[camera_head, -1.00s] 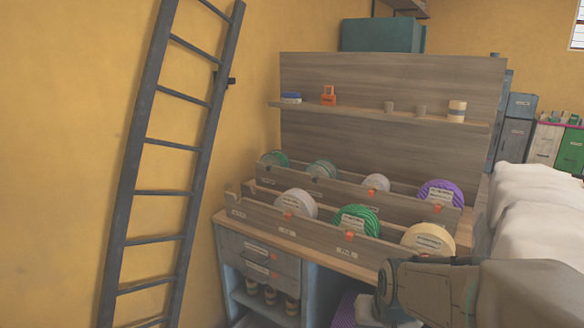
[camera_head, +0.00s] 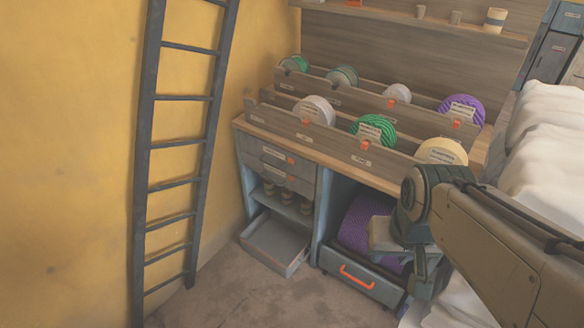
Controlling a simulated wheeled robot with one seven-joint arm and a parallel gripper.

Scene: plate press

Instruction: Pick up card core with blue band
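Several small card cores (camera_head: 287,197) stand on a shelf in the left bay under the bench; they look cream with darker bands, and I cannot make out a blue band on any. A banded pale core (camera_head: 495,19) stands on the upper wall shelf, beside plain grey-brown cylinders (camera_head: 456,17). My arm comes in from the right and bends down in front of the bench. My gripper (camera_head: 420,268) is low at the right, in front of the right bay; its fingers are too unclear to tell whether it is open or holds anything. It is well apart from the cores.
Wooden racks (camera_head: 350,150) on the bench hold several coloured rolls. An open grey tray drawer (camera_head: 275,243) sticks out below the cores. A purple roll (camera_head: 360,222) and an orange-handled drawer (camera_head: 350,285) fill the right bay. A ladder (camera_head: 147,150) leans at left; the floor between is clear.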

